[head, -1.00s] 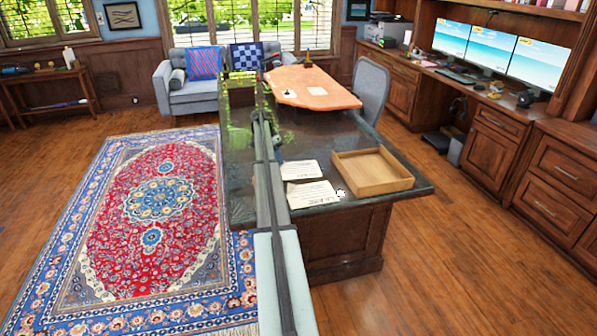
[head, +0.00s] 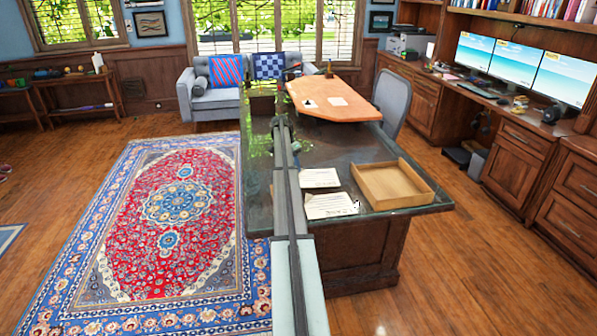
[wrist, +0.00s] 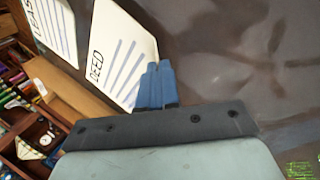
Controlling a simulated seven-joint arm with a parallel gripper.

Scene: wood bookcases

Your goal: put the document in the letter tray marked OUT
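Two cream paper sheets lie side by side on the dark desk top (head: 365,150): the far sheet (head: 320,178) and the near sheet (head: 328,206). In the wrist view one sheet reads DEED (wrist: 124,55) and the other, partly cut off, ends in "EASE" (wrist: 50,25). A shallow, open wooden tray (head: 421,200) stands right of the sheets; I see no OUT mark on it. My gripper's blue fingers (wrist: 158,84) are together, overlapping the DEED sheet's edge in the wrist view, with nothing visibly held. Whether they touch the sheet is unclear.
An orange-brown raised desk top (head: 335,100) with small items is at the desk's far end. A grey chair (head: 393,100) stands behind it. A red and blue rug (head: 170,220) covers the floor at left. Wood cabinets with monitors (head: 515,65) line the right side.

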